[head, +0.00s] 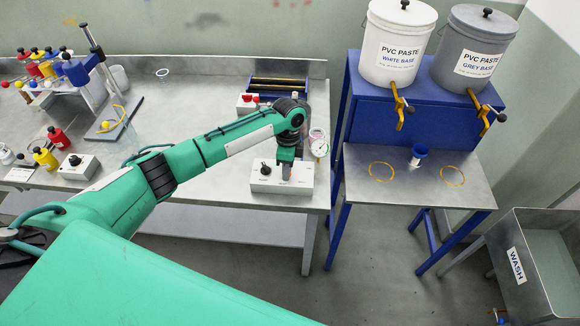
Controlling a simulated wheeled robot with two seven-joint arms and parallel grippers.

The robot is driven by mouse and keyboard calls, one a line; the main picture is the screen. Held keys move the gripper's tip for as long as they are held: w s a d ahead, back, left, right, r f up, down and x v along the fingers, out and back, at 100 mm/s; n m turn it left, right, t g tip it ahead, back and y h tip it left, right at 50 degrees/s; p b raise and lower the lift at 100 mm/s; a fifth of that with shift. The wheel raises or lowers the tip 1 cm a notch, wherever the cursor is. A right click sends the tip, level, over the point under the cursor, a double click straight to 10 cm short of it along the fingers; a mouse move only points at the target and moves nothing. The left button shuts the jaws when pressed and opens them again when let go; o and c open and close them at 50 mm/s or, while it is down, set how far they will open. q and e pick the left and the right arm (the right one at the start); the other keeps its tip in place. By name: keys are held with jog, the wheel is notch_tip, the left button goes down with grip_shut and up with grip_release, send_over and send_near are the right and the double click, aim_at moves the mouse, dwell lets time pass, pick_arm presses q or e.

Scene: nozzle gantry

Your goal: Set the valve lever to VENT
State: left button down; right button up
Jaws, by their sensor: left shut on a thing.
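A white control box (262,185) stands near the front right edge of the steel bench, with small dark labels along its front that are too small to read. A black knob (265,169) shows on its left part. My left gripper (286,175) points down over the middle of the box and is shut on what seems to be the valve lever. The gripper hides the lever, so its setting cannot be told. My right gripper is not in view.
Two paste buckets, white (396,45) and grey (474,50), stand on a blue stand at right. A wash tub (550,262) is at far right.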

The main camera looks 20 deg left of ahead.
pick_arm(q)
jog(key=shift+a+r+m, duration=0.1)
jog(key=shift+a+m, duration=0.2)
jog(key=shift+m, duration=0.4)
jog(key=c, duration=1.3)
grip_release()
jog(key=shift+s, duration=0.1)
jog(key=shift+o, duration=0.2)
notch_tip(320, 180, up, 14)
jog(key=w+b, duration=0.2)
jog(key=b, duration=0.2)
jog(key=shift+w+a+f, duration=0.15)
jog(key=shift+w+f, duration=0.1)
jog(key=shift+w, duration=0.1)
jog(key=shift+f, duration=0.1)
